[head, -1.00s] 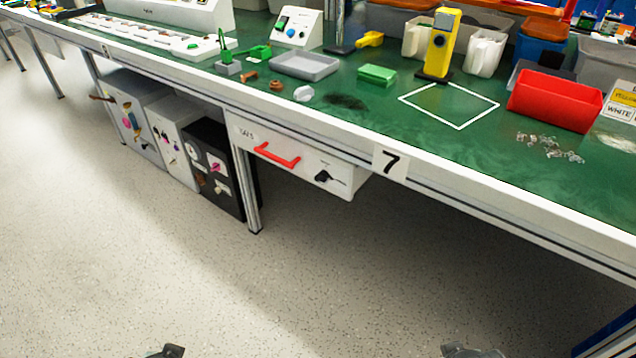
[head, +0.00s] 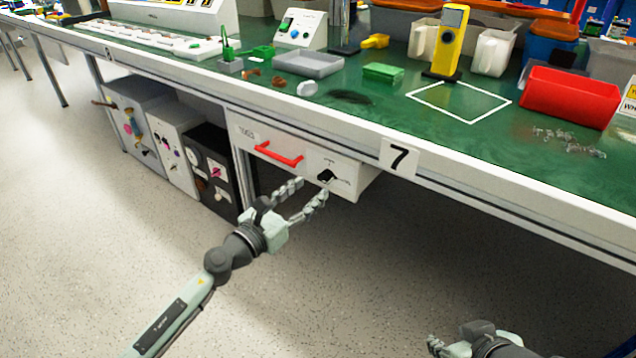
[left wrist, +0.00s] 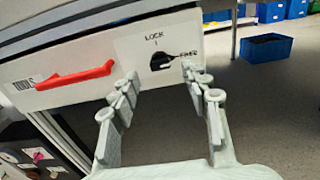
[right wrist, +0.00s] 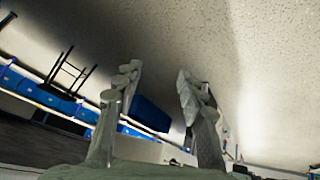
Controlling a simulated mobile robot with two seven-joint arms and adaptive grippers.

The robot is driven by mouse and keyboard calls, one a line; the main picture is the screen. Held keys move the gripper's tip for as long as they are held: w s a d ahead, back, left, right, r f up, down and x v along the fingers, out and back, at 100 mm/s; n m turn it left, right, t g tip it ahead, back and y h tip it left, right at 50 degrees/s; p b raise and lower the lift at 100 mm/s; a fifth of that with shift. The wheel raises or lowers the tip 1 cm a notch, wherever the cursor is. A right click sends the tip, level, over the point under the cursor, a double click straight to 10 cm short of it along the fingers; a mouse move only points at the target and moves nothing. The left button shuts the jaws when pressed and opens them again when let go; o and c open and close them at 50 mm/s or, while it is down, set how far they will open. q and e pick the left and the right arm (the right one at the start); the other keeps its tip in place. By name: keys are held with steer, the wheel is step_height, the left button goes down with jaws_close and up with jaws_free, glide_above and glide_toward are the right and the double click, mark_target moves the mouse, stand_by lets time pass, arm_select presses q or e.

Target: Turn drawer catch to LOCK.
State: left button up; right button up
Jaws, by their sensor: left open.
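The drawer catch is a black rotary knob (head: 326,176) on the right part of the white drawer front (head: 290,152) under the bench. In the left wrist view the knob (left wrist: 163,61) sits below the word LOCK and left of a second label that looks like FREE; its narrow end appears to point right, toward that label. A red handle (head: 279,153) is on the drawer's left part. My left gripper (head: 309,184) is open and empty, just in front of and below the knob, fingers either side of it but apart from it. My right gripper (right wrist: 157,78) is open and empty, low at right.
The bench edge with the number 7 plate (head: 399,157) overhangs the drawer. The floor in front is clear. A blue bin (left wrist: 268,47) stands on the floor beyond.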

mark_target(322, 179)
arm_select(q)
steer(key=shift+x, duration=2.15)
steer(key=shift+c, duration=0.6)
jaws_close()
